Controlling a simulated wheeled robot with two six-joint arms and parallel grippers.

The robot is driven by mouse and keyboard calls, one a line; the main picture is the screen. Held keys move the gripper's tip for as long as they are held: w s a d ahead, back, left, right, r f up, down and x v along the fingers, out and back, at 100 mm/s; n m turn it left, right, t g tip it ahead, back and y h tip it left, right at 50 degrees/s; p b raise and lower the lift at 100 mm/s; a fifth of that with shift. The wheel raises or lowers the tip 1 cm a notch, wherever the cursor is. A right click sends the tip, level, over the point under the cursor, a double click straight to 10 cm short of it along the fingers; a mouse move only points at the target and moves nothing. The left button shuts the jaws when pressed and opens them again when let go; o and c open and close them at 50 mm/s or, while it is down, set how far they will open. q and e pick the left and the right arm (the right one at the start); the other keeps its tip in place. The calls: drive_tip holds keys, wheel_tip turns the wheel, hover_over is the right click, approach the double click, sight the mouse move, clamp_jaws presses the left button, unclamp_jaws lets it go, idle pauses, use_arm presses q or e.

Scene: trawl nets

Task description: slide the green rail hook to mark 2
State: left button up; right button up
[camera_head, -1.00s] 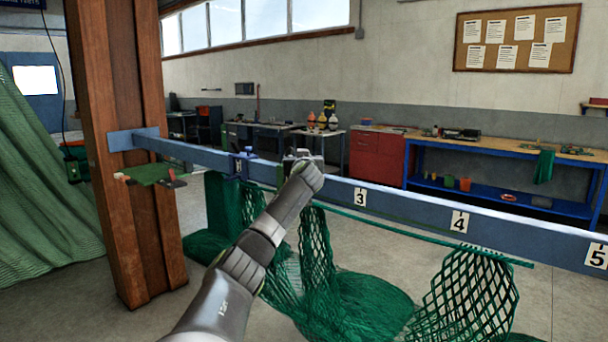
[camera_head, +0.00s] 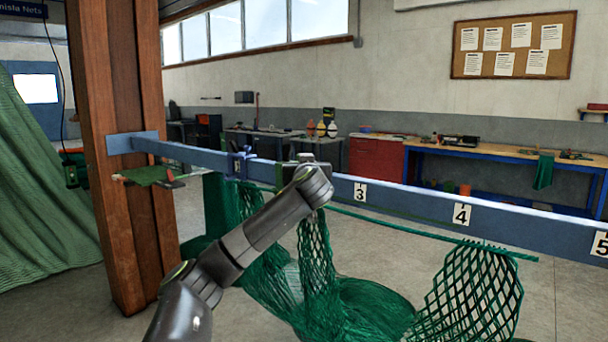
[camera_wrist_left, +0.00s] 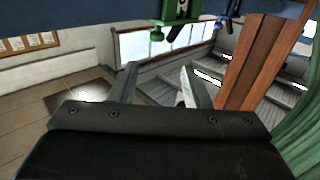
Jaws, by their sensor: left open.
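The green rail hook (camera_wrist_left: 180,12) shows at the top of the left wrist view, hanging from the dark rail. In the head view only a green sliver (camera_head: 279,175) shows beside my left gripper, and the rest is hidden. My left gripper (camera_wrist_left: 158,82) is open and empty, its fingers below the hook in the wrist view and apart from it. In the head view my left gripper (camera_head: 303,160) is at the blue rail (camera_head: 410,205), left of mark 3 (camera_head: 360,193). Mark 2 cannot be seen; my gripper covers that stretch.
A blue hook (camera_head: 240,166) sits on the rail to the left; it also shows in the wrist view (camera_wrist_left: 226,14). Green netting (camera_head: 315,255) hangs below the rail. A wooden post (camera_head: 125,140) carries the rail's left end. Marks 4 (camera_head: 461,214) and 5 (camera_head: 601,244) are farther right.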

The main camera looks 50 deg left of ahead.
use_arm(q)
drive_tip(key=shift+v, duration=1.1)
use_arm(e)
drive_tip(key=shift+w+d+f, duration=0.1)
drive_tip(key=shift+w+f, duration=0.1)
drive_tip(key=shift+w, duration=0.15)
drive_tip(key=shift+s, duration=0.2)
